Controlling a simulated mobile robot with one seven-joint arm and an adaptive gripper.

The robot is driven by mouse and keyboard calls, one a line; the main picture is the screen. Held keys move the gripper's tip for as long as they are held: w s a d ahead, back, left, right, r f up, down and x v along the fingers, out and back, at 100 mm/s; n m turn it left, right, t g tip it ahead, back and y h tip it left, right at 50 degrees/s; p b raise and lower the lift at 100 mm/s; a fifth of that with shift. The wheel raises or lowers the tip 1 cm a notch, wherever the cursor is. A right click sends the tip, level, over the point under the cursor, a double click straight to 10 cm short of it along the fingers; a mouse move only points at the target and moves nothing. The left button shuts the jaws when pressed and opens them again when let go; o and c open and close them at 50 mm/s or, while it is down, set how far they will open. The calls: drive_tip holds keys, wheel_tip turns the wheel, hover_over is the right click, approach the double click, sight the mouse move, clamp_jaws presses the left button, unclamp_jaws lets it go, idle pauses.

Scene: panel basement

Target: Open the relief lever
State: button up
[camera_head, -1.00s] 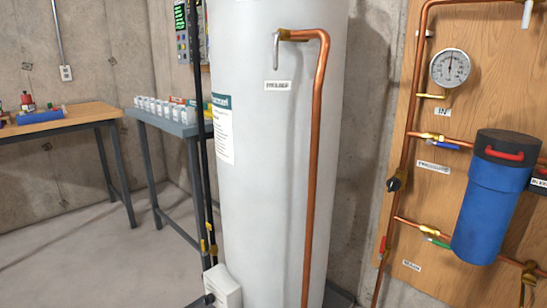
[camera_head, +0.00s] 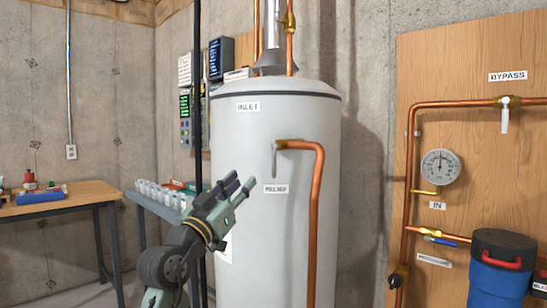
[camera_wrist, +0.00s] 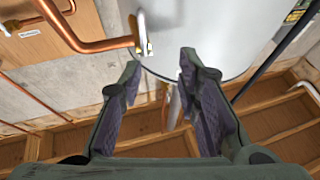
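The relief lever (camera_head: 275,161) is a small grey handle on a brass valve at the end of a copper pipe on the white tank (camera_head: 262,220). It hangs straight down above a label that seems to read RELIEF. My gripper (camera_head: 242,184) is raised in front of the tank, to the left of and a little below the lever in the head view. In the wrist view my gripper (camera_wrist: 160,62) has its fingers apart with nothing held. There the lever (camera_wrist: 144,36) shows beyond the left fingertip, apart from it.
The copper relief pipe (camera_head: 317,200) bends down right of the lever. A dark vertical pole (camera_head: 197,100) stands left of the tank. A wooden panel (camera_head: 450,80) with pipes, a gauge (camera_head: 441,167) and a blue filter (camera_head: 498,275) is at right. A wooden table (camera_head: 65,196) is at left.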

sight(274, 160)
drive_tip(key=shift+m+g+h, duration=0.4)
drive_tip(key=shift+g+h, duration=0.1)
drive_tip(key=shift+g, duration=0.2)
drive_tip(key=p+x, duration=0.1)
drive_tip(key=x, duration=0.3)
drive_tip(key=d+p+x, duration=0.1)
drive_tip(key=x, duration=0.3)
drive_tip(key=f+p+x, duration=0.1)
drive_tip(key=x, duration=0.3)
drive_tip(key=shift+s+d+r+p, duration=0.1)
drive_tip(key=shift+s+d+p, duration=0.05)
drive_tip(key=shift+d+p, duration=0.2)
clamp_jaws()
